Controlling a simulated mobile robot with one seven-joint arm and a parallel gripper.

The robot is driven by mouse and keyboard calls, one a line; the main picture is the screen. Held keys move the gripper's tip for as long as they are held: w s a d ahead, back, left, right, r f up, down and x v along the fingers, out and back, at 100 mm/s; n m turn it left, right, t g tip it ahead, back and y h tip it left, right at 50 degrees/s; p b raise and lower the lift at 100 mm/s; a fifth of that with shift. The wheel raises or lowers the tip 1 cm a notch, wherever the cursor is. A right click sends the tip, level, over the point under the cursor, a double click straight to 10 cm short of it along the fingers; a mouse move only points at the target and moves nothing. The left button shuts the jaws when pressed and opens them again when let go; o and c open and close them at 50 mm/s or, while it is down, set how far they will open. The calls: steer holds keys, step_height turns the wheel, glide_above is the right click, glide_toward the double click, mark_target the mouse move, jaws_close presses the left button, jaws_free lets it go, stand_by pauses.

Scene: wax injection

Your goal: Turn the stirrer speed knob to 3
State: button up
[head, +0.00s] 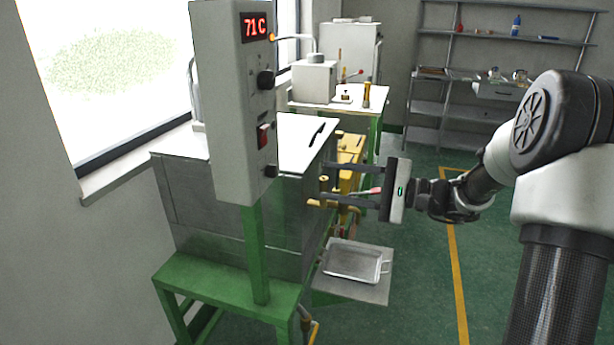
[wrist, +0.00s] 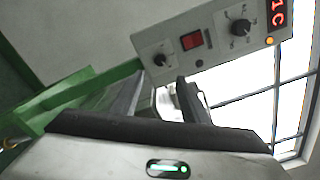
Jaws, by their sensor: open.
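A grey control box (head: 232,110) stands on a green post, with a red display reading 71 C. An upper black knob (head: 266,80), a red switch (head: 263,135) and a lower black knob (head: 271,171) are on its face. In the wrist view the lower knob (wrist: 161,60) and the larger upper knob (wrist: 240,27) have marks around them, too small to read. I cannot tell which is the stirrer speed knob. My gripper (head: 318,184) is open and empty, right of the lower knob and apart from it. The lower knob lies just beyond the fingertips (wrist: 160,80) in the wrist view.
A metal tank (head: 185,205) with a white lid stands behind the box on a green stand (head: 220,283). A metal tray (head: 352,262) sits on a low plate below my gripper. Yellow pipework (head: 350,150) is behind the fingers.

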steer(key=v, duration=0.5)
steer(key=shift+s+d, duration=0.1)
steer(key=shift+d, duration=0.15)
steer(key=shift+a, duration=0.15)
